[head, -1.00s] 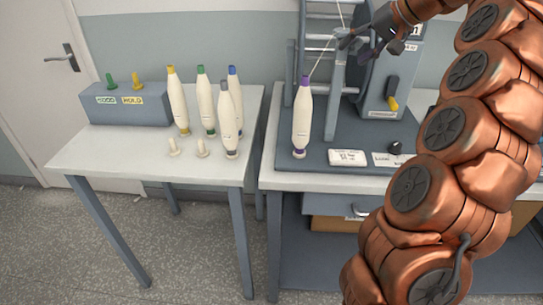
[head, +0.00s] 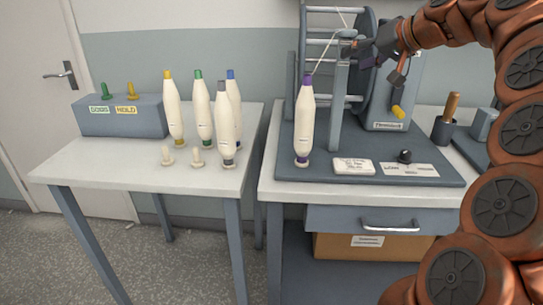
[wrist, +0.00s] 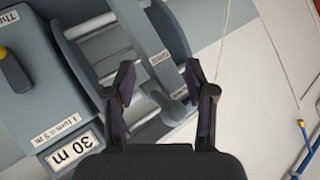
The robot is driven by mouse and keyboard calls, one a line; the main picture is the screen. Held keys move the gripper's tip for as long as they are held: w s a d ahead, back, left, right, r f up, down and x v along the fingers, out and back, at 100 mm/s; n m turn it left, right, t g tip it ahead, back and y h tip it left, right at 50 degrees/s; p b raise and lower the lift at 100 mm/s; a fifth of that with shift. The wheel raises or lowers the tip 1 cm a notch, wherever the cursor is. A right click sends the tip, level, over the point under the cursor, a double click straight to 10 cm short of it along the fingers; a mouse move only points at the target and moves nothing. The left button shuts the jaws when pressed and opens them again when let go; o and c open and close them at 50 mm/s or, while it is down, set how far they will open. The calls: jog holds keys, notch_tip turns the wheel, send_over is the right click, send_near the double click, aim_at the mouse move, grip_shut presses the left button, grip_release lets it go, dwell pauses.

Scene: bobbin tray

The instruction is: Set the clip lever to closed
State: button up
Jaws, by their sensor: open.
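The clip stands at the top of a grey post (head: 338,105) on the winder's base. Its small labels (wrist: 160,58) show in the wrist view, too small to read surely. A dark piece (wrist: 158,97) between my fingers looks like the clip lever; its setting is unclear. My gripper (wrist: 160,76) is open, its two dark fingers either side of the clip top, with no clear contact. In the head view my gripper (head: 358,54) is at the post top and partly hides the clip. A white thread (head: 323,58) runs from there to the purple-capped bobbin (head: 304,120).
The winder's reel (head: 368,30) and its grey housing with a yellow handle (head: 398,111) stand close by. A black knob (head: 405,156) and a white card (head: 353,166) are on the base. Several bobbins stand on the left table (head: 90,158).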

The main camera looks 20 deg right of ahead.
aim_at(348, 68)
jog(key=shift+w+d+f+n+t+h+b, duration=0.15)
jog(key=shift+f+n+t+b, duration=0.35)
jog(key=shift+b, duration=1.25)
jog(key=shift+a+f+n+t+h+b, duration=0.15)
jog(key=shift+f+t+b, duration=0.4)
jog(key=shift+t+b, duration=0.8)
jog(key=b, duration=0.3)
jog(key=f+n+t+b, duration=0.1)
jog(key=b, duration=0.1)
jog(key=n+t+b, duration=0.1)
jog(key=b, duration=0.2)
jog(key=shift+w+d+f+t+b, duration=0.15)
jog(key=shift+w+d+t+b, duration=0.1)
jog(key=shift+w+b, duration=0.1)
jog(key=s+p, duration=0.2)
jog(key=s, duration=0.6)
jog(key=w+a+f+n+g+y+p, duration=0.2)
jog(key=a+g+y+p, duration=0.3)
jog(key=a, duration=0.9)
jog(key=s+a+f+g+h+p, duration=0.1)
jog(key=s+a+f+g+p, duration=0.1)
jog(key=s+a+f+p, duration=0.1)
jog(key=s+a+f+g+h+p, duration=0.1)
jog(key=a+f+p, duration=0.3)
jog(key=a, duration=0.4)
jog(key=shift+s+a+n+g+p, duration=0.15)
jog(key=shift+s+n+g+p, duration=0.3)
jog(key=shift+s+g, duration=0.45)
